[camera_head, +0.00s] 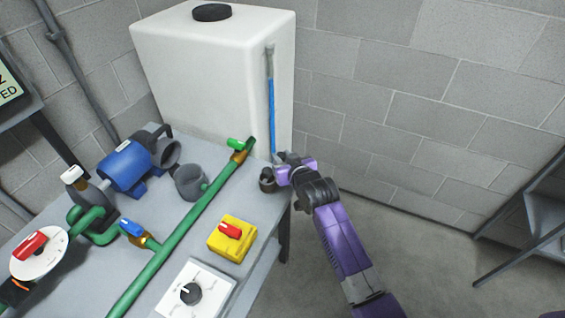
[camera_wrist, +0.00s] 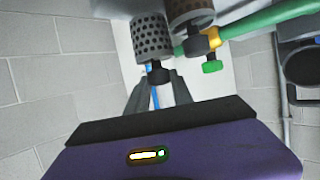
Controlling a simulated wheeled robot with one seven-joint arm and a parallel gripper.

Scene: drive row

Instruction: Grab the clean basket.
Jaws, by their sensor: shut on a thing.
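In the wrist view a light grey perforated basket (camera_wrist: 153,38), the clean-looking one, has its dark knob between the fingertips of my gripper (camera_wrist: 159,77), which is shut on it. A second, brown-stained perforated basket (camera_wrist: 190,14) is close beside it on the right. In the head view my gripper (camera_head: 277,168) is at the right edge of the grey bench (camera_head: 165,229), near the white tank. A small dark round thing (camera_head: 267,181) is by the fingers; I cannot tell which basket it is.
A green pipe (camera_head: 180,238) with a green-handled valve (camera_head: 237,144) crosses the bench. A grey cup-like housing (camera_head: 190,182), blue pump (camera_head: 126,169) and yellow box (camera_head: 232,240) are on it. The white tank (camera_head: 210,75) stands behind. Floor to the right is clear before a grey rack (camera_head: 540,213).

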